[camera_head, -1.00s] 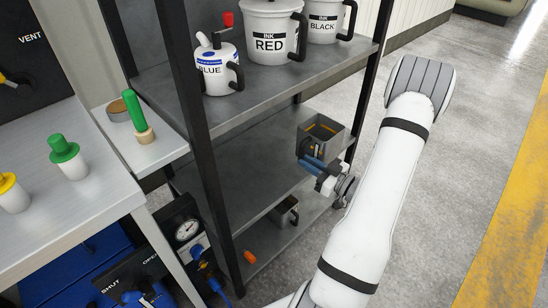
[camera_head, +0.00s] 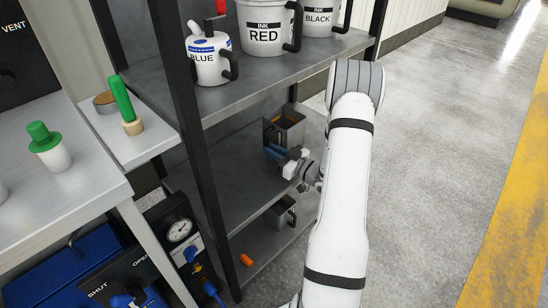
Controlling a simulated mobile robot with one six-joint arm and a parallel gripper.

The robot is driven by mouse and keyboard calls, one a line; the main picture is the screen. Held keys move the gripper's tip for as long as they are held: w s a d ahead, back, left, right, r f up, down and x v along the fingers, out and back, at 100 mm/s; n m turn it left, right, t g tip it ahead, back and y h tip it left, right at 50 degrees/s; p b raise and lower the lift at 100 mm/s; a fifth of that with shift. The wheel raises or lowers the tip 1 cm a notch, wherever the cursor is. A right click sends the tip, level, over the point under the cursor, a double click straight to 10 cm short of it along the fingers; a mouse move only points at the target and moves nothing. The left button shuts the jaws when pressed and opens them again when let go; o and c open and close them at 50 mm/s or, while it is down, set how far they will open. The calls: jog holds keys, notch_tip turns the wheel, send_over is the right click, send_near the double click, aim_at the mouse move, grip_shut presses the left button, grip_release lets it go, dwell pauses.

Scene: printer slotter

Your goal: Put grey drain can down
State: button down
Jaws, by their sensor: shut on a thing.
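The grey drain can (camera_head: 290,127) is a small open-topped square can with something orange-yellow inside. It is at the middle shelf (camera_head: 225,180) of the dark rack, near the right side. My gripper (camera_head: 276,152), with blue fingers, is at the can's near side and shut on it, probably at its handle. The can looks upright. Its base is partly hidden by the gripper, so I cannot tell whether it touches the shelf.
Blue (camera_head: 212,62), red (camera_head: 266,30) and black (camera_head: 318,18) ink containers stand on the upper shelf. Another grey can (camera_head: 280,213) and an orange item (camera_head: 246,260) are on the bottom shelf. The middle shelf's left part is clear. A bench (camera_head: 75,205) stands left of the rack.

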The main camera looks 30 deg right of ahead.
notch_tip(320, 180, down, 2)
jog(key=shift+f+b, duration=0.1)
jog(key=shift+b, duration=0.2)
jog(key=shift+w+f, duration=0.15)
jog(key=shift+f, duration=0.05)
jog(key=shift+r, duration=0.15)
jog(key=c, duration=1.4)
grip_release()
jog(key=shift+c, duration=0.2)
jog(key=r+p+v, duration=0.1)
jog(key=p+v, duration=0.1)
jog(key=v, duration=1)
jog(key=shift+f, duration=0.4)
jog(key=shift+a, duration=0.1)
